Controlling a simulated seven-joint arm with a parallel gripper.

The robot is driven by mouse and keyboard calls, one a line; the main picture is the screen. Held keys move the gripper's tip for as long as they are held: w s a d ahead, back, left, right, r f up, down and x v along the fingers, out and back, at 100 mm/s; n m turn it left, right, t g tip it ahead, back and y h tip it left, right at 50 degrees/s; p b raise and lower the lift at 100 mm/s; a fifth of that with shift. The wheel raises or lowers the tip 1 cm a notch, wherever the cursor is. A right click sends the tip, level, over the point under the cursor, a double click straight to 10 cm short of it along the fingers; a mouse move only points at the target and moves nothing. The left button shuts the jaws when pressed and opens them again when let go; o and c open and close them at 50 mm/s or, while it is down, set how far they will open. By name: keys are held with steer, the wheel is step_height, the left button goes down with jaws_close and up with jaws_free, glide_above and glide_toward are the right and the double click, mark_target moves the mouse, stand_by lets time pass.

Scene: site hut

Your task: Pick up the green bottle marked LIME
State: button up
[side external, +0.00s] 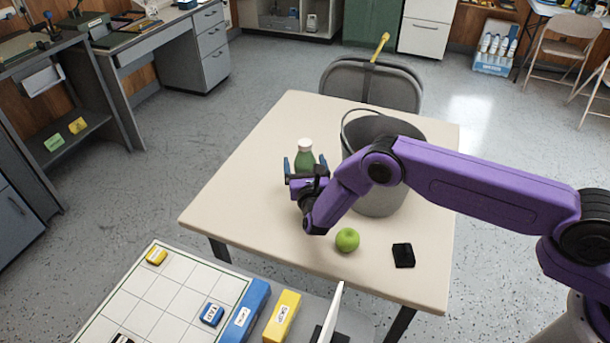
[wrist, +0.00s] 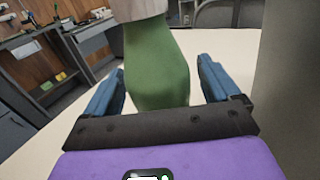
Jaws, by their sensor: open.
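A green bottle (side external: 304,158) with a white cap stands upright on the cream table (side external: 235,190), left of the grey bucket. In the wrist view the bottle (wrist: 156,65) fills the space between the two blue fingers, with a gap on each side and its top out of frame. No LIME lettering can be read on the side that shows. My gripper (side external: 305,168) is open, with its fingers on either side of the bottle; it also shows in the wrist view (wrist: 160,90). The bottle's lower part is hidden behind my gripper in the side view.
A grey bucket (side external: 380,200) stands close to the right of the bottle, partly behind my arm. A green apple (side external: 347,240) and a small black item (side external: 403,255) lie nearer the front edge. The table's left part is clear. A chair (side external: 350,85) stands behind.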

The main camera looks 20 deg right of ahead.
steer(key=shift+w+d, duration=0.2)
steer(key=shift+w, duration=0.35)
steer(key=c, duration=1)
steer(key=shift+r, duration=0.1)
steer(key=shift+c, duration=0.2)
